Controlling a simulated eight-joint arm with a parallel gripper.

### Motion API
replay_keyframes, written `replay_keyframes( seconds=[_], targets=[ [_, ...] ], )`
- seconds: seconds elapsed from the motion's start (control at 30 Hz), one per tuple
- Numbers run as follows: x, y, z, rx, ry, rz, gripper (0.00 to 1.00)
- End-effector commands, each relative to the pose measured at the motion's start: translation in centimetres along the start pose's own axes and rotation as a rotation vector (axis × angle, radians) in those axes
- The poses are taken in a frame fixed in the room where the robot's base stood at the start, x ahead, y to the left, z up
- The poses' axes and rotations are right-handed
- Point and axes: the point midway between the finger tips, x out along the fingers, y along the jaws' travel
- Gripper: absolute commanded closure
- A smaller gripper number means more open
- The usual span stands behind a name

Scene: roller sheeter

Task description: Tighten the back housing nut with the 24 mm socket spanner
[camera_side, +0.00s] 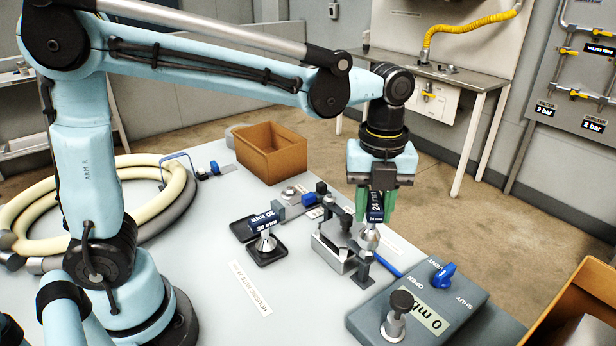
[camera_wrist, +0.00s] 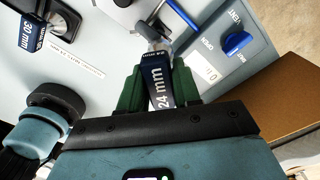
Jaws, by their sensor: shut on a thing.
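My gripper (camera_side: 374,205) is shut on the dark blue handle of the 24 mm socket spanner (camera_side: 376,206), whose label reads 24 mm. The spanner also shows in the wrist view (camera_wrist: 160,84), between my green fingers. Its metal socket end (camera_side: 369,238) points down over the grey roller sheeter housing (camera_side: 338,238). The housing nut under the socket is hidden, so I cannot tell whether the socket is seated on it. A 30 mm spanner (camera_side: 261,224) stands in a dark holder to the left of the housing.
A grey panel (camera_side: 400,322) with a blue knob and a black-topped plunger stands close in front. A blue bar (camera_side: 388,265) lies beside the housing. A brown box (camera_side: 271,150) and coiled hose (camera_side: 150,222) are at the back and left. The front left tabletop is mostly clear.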

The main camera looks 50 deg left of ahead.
Motion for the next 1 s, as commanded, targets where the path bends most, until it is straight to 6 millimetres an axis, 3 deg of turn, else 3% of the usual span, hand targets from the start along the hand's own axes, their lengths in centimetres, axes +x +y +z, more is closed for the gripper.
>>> replay_keyframes(
  seconds=[0.33, 0.8, 1.0],
  targets=[
    [-0.3, 0.0, 0.0, 0.000, 0.000, 0.000, 1.00],
    [-4.3, 0.0, 0.0, 0.000, 0.000, 0.000, 1.00],
    [-5.0, 0.0, 0.0, 0.000, 0.000, 0.000, 1.00]
  ],
)
